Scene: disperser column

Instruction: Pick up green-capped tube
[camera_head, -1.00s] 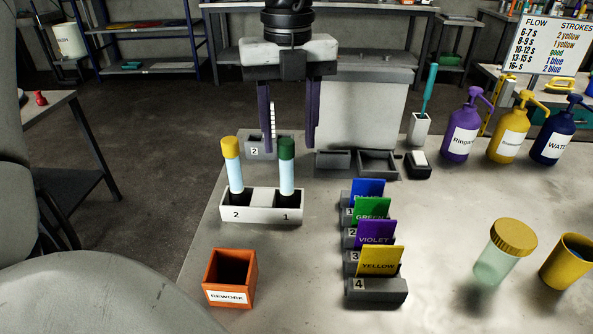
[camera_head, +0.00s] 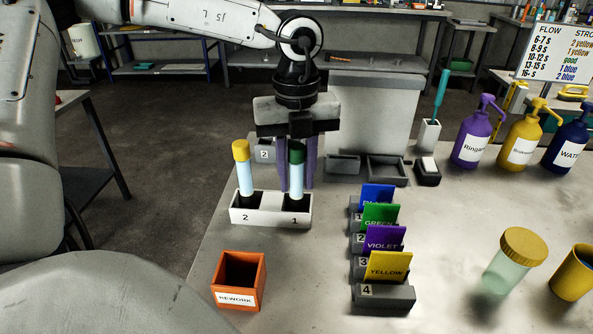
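The green-capped tube (camera_head: 297,176) stands upright in slot 1 of the white two-slot rack (camera_head: 270,218). It has a dark green cap and a pale blue body. The yellow-capped tube (camera_head: 244,172) stands upright in slot 2, to its left. My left gripper (camera_head: 297,180) comes down from above, with a purple finger on each side of the green-capped tube. The fingers are close together and look shut on it, partly hidden by the tube. The tube's lower end is hidden in the rack. My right gripper is out of view.
An orange REWORK box (camera_head: 239,279) stands in front of the rack. A card holder (camera_head: 383,297) with several coloured cards is to the right. Bottles (camera_head: 471,136), a gold-lidded jar (camera_head: 514,262) and a yellow cup (camera_head: 573,272) stand further right. The table's left edge is close to the rack.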

